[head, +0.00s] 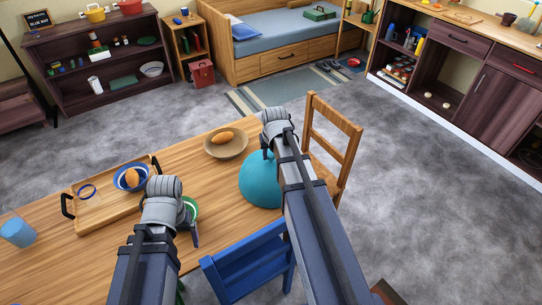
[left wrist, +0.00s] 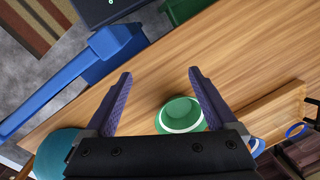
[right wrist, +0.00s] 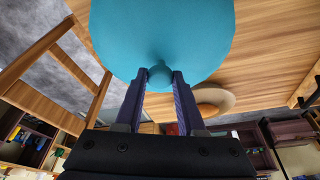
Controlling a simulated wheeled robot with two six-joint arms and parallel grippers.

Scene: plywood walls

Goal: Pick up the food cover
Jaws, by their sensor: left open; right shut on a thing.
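The food cover (head: 259,182) is a teal dome with a small knob on top, at the right end of the wooden table in the head view. In the right wrist view the dome (right wrist: 160,40) fills the top, and its knob sits between my right fingertips. My right gripper (right wrist: 160,78) is shut on that knob. In the head view my right arm hides part of the dome. I cannot tell whether its rim touches the table. My left gripper (left wrist: 160,80) is open and empty above the table, near a green and white bowl (left wrist: 181,114).
A wooden plate with a brown food item (head: 221,137) lies behind the dome. A wooden tray (head: 97,217) holds a blue and white bowl (head: 124,176). A blue cup (head: 17,231) stands at the left. A blue chair (head: 250,262) and a wooden chair (head: 335,140) flank the table.

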